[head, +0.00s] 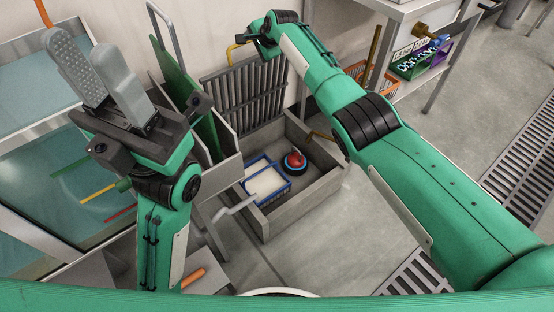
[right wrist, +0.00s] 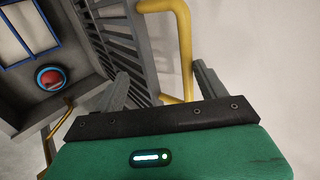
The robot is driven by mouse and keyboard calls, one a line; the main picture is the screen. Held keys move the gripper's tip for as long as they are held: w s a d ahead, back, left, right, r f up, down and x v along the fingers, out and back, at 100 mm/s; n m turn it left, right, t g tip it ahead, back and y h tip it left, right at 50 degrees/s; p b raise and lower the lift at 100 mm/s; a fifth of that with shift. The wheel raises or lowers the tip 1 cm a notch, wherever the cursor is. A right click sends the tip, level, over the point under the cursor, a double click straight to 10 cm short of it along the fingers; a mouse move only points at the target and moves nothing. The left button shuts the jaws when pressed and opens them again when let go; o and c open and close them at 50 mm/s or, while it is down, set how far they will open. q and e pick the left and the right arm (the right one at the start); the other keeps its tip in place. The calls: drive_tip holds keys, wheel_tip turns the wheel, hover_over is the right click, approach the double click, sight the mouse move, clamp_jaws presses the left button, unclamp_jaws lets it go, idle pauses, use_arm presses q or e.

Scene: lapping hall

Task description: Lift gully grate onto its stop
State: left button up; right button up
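The gully grate (head: 243,95) is a dark slatted panel standing steeply tilted at the back edge of the gully pit (head: 318,192), near the wall. It also shows in the right wrist view (right wrist: 112,38). A yellow bent handle (right wrist: 183,45) is at the grate's upper part. My right gripper (right wrist: 162,85) is open, with the handle between its fingers and a gap visible on each side. In the head view it is at the grate's top, partly hidden by its own wrist. I cannot make out the stop.
The pit holds a blue basket (head: 250,194) with white contents and a red-and-blue round object (head: 295,163). A yellow bar (head: 322,136) is at its right edge. Green and grey panels (head: 222,160) stand left of it.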

drive_tip(key=p+v, duration=0.7)
drive_tip(key=p, duration=1)
idle(0.6)
drive_tip(key=shift+s+f, duration=0.1)
idle(0.4)
